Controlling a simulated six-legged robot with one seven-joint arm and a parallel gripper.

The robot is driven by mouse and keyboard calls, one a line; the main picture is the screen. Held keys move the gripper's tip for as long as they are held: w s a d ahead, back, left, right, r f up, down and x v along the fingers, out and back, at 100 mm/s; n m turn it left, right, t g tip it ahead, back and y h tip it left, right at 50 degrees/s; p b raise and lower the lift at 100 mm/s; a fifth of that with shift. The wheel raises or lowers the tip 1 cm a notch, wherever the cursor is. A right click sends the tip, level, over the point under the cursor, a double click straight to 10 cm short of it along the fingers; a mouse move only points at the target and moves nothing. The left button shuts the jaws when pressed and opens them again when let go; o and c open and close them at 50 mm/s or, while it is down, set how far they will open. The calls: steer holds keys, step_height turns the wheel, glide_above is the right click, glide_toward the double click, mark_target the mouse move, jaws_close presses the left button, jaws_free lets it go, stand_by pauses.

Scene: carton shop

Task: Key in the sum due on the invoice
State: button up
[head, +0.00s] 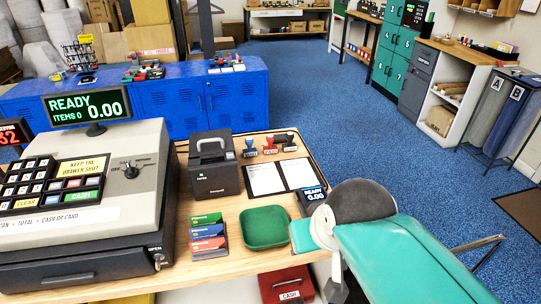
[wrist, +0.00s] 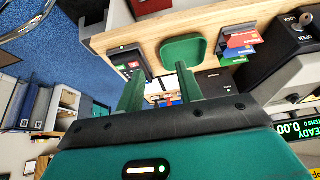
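The card terminal (head: 313,198), its small screen lit with READY 0.00, stands at the counter's right edge; it also shows in the wrist view (wrist: 128,63). The grey cash register (head: 90,190) is at the left, with its keypad (head: 50,190) and a display (head: 88,105) reading READY, ITEMS 0, 0.00. Two white sheets, one on the left (head: 265,180) and one on the right (head: 298,174), lie behind the terminal; their print is too small to read. My gripper (wrist: 157,72) is open and empty, its green fingers apart near the terminal. In the head view my teal arm hides it.
A green tray (head: 264,228) and a stack of coloured cards (head: 208,236) lie on the counter's front part. A black printer (head: 213,165) stands beside the register. Stamps (head: 270,146) stand behind the sheets. A red cash box (head: 287,286) sits below the counter edge.

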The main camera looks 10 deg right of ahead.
stand_by(0.7)
jaws_close()
stand_by(1.6)
